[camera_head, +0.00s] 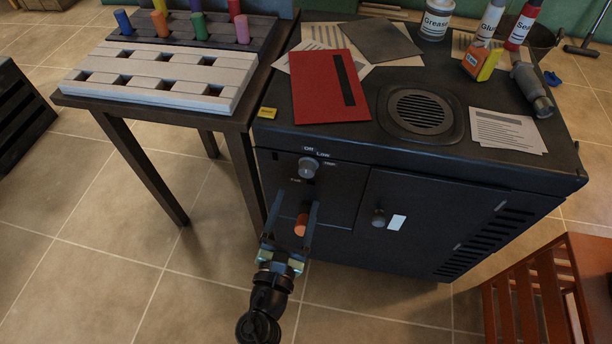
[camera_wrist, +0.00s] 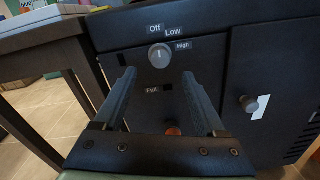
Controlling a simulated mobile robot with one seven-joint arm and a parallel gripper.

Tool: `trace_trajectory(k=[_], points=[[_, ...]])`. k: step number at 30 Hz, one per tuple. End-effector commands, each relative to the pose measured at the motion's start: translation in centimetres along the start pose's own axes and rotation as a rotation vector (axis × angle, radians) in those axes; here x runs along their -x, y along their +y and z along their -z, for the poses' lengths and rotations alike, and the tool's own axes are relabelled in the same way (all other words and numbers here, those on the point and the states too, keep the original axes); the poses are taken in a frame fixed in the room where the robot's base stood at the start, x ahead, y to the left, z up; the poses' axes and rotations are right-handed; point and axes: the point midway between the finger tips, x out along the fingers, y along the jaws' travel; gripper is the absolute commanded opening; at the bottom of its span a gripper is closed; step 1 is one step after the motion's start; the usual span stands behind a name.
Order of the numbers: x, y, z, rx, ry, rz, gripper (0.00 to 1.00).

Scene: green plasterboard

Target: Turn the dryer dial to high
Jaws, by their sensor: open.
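The black dryer (camera_head: 340,175) stands in the middle of the head view. Its grey round dial (camera_head: 308,167) is on the upper left of the front face, with labels Off, Low, High and Full around it. In the wrist view the dial (camera_wrist: 160,55) has a light pointer mark that looks turned up, near Low. An orange-brown round button (camera_head: 301,225) sits lower on the panel, partly seen in the wrist view (camera_wrist: 173,131). My gripper (camera_head: 297,207) is open and empty in front of the panel, below the dial. Its fingers (camera_wrist: 157,85) spread either side of the dial's column, apart from it.
A table (camera_head: 147,112) with a peg board stands close on the left. A door knob (camera_head: 378,218) sticks out right of the panel. A wooden chair-like piece (camera_head: 540,290) is at lower right.

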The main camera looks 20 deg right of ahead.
Motion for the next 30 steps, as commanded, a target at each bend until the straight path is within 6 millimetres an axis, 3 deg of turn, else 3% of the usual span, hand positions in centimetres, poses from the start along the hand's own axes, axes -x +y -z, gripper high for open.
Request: trace_trajectory(k=[6,12,24,30], points=[[-4.6,-0.1,0.1,-0.003,-0.002,0.003,0.73],[-7.2,-0.1,0.1,-0.004,-0.001,0.002,0.73],[-7.9,0.0,0.0,-0.003,0.001,0.0,0.73],[-7.9,0.0,0.0,-0.003,0.001,0.0,0.39]])
